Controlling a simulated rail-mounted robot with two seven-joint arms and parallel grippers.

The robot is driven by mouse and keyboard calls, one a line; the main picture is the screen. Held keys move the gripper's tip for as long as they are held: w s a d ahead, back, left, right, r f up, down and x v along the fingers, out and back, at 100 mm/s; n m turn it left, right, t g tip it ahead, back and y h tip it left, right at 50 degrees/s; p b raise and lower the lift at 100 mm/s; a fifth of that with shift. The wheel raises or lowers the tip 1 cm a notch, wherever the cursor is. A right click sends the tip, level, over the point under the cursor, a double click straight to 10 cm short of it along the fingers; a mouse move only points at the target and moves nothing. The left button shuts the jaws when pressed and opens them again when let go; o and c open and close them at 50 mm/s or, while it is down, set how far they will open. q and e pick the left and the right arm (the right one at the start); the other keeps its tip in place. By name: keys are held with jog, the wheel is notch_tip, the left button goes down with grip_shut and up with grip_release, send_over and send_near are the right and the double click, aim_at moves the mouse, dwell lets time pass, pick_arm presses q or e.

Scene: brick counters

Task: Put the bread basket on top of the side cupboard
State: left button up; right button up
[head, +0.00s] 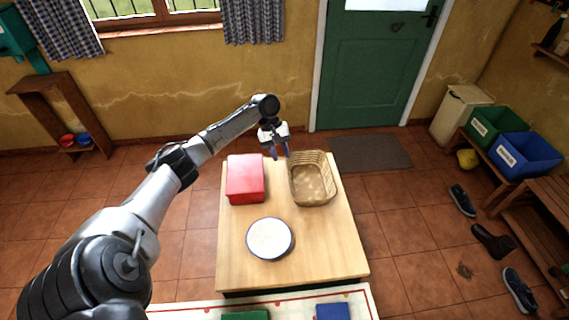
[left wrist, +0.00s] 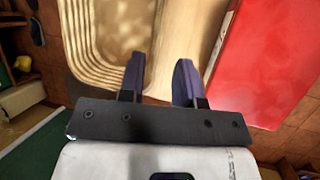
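The bread basket (head: 313,184) is a tan woven rectangular basket, empty, standing at the back right of a wooden tabletop. My left gripper (head: 280,154) is beside its back left corner, between it and a red box. In the left wrist view the basket (left wrist: 108,35) is at upper left. The left gripper (left wrist: 160,82) shows two separated purple fingers. One finger overlaps the basket's rim in the picture; whether they touch I cannot tell. A cream cupboard (head: 457,117) stands right of the green door; I cannot tell whether it is the side cupboard. My right gripper is out of view.
The red box (head: 245,182) stands left of the basket; it is also in the left wrist view (left wrist: 275,65). Green (head: 497,126) and blue (head: 524,153) crates stand at right. Shoes lie on the floor.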

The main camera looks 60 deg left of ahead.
pick_arm(q)
jog(key=shift+v, duration=1.65)
